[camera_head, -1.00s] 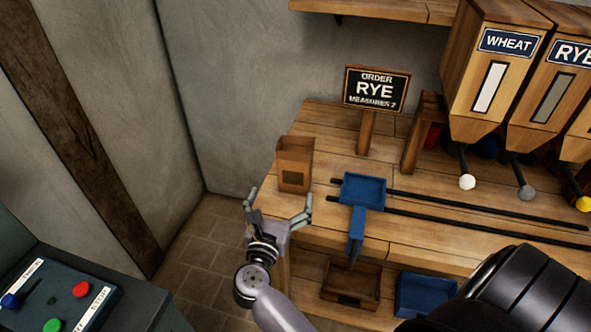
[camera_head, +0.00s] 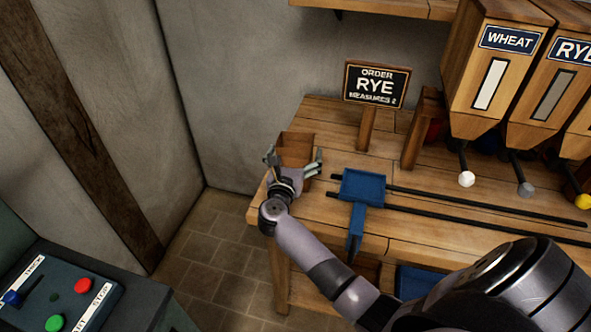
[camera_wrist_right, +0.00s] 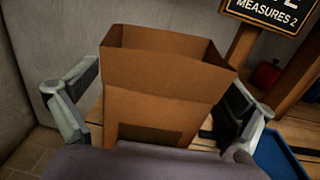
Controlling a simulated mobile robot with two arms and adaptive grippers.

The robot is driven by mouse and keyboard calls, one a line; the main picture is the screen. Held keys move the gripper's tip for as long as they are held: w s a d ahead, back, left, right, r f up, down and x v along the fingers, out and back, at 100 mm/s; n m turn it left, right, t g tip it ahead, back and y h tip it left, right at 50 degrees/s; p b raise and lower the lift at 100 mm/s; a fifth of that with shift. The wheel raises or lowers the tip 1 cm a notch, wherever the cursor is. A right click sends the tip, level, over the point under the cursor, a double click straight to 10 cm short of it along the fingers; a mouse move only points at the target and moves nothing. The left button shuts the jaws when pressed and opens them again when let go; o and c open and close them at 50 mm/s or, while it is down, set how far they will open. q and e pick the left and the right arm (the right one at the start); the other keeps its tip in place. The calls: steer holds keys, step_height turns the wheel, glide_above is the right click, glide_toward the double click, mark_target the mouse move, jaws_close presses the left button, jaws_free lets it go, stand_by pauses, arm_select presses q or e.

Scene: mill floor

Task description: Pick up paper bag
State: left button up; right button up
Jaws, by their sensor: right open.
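The brown paper bag (camera_head: 297,143) stands upright with its top open near the left end of the wooden bench. My right gripper (camera_head: 293,161) is open in front of it and hides most of its lower part. In the right wrist view the bag (camera_wrist_right: 160,85) fills the middle, between the two spread fingers of my right gripper (camera_wrist_right: 155,110). One finger is on each side of the bag. I cannot tell whether either finger touches it. My left gripper is not in view.
A blue scoop tray (camera_head: 362,186) sits on dark rails right of the bag. An order sign (camera_head: 376,86) reading RYE stands behind. The wheat hopper (camera_head: 496,70) is at the right. A control panel (camera_head: 65,300) with buttons is at lower left. Wall is close on the left.

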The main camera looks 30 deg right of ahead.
steer(key=shift+w+d, duration=0.3)
steer(key=shift+d, duration=0.05)
steer(key=shift+a, duration=0.1)
steer(key=shift+s, duration=0.1)
steer(key=shift+c, duration=0.8)
steer(key=c, duration=1.1)
